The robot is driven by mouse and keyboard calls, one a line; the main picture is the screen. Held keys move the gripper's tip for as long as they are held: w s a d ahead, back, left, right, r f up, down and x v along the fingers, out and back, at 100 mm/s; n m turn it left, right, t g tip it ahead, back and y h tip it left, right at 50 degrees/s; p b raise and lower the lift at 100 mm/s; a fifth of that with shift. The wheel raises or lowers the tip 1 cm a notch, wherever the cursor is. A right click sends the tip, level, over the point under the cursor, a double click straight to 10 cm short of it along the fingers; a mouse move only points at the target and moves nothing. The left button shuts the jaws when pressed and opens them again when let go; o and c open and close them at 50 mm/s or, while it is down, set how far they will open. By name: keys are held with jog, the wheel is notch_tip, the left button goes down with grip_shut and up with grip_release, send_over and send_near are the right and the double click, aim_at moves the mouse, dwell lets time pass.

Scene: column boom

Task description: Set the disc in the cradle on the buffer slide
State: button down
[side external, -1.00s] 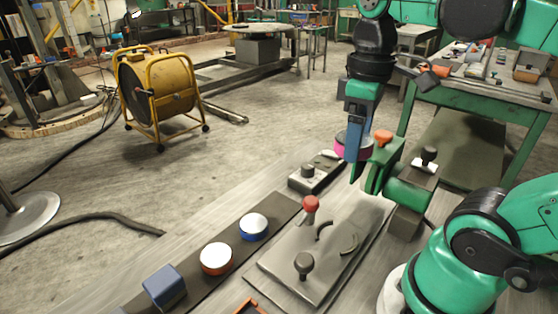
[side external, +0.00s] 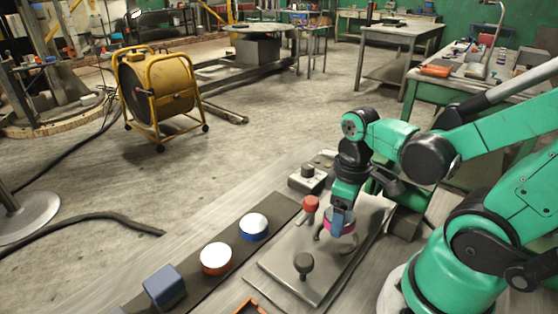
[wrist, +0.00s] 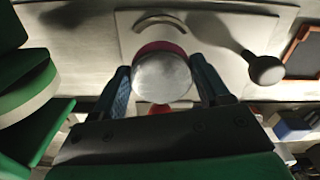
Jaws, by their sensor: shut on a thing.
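My gripper (side external: 341,224) is shut on a disc (side external: 343,222) with a magenta rim and a pale face. In the wrist view the disc (wrist: 162,78) sits between the two blue fingers. The buffer slide is a grey plate (side external: 290,262) on the bench, with a red knob (side external: 310,204) and a dark knob (side external: 304,262). Its cradle is a pair of curved dark ribs; one rib (side external: 318,234) shows left of the disc, and the other is mostly hidden. The disc is over or at the cradle; I cannot tell whether it touches. In the wrist view a rib (wrist: 150,18) shows beyond the disc.
A dark strip left of the plate bears a blue-rimmed disc (side external: 253,227), an orange-rimmed disc (side external: 216,258) and a blue block (side external: 163,286). A grey block with a black knob (side external: 307,178) stands behind the plate. An orange-edged tray (side external: 248,307) is at the front.

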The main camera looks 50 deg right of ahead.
jog(key=shift+f, duration=1.8)
grip_release()
jog(key=shift+r, duration=0.1)
jog(key=shift+r, duration=5.8)
jog(key=w+a+m+t, duration=0.2)
jog(key=w+a+t, duration=0.2)
jog(key=w+t, duration=0.3)
jog(key=shift+w+f, duration=0.15)
jog(key=shift+w, duration=0.4)
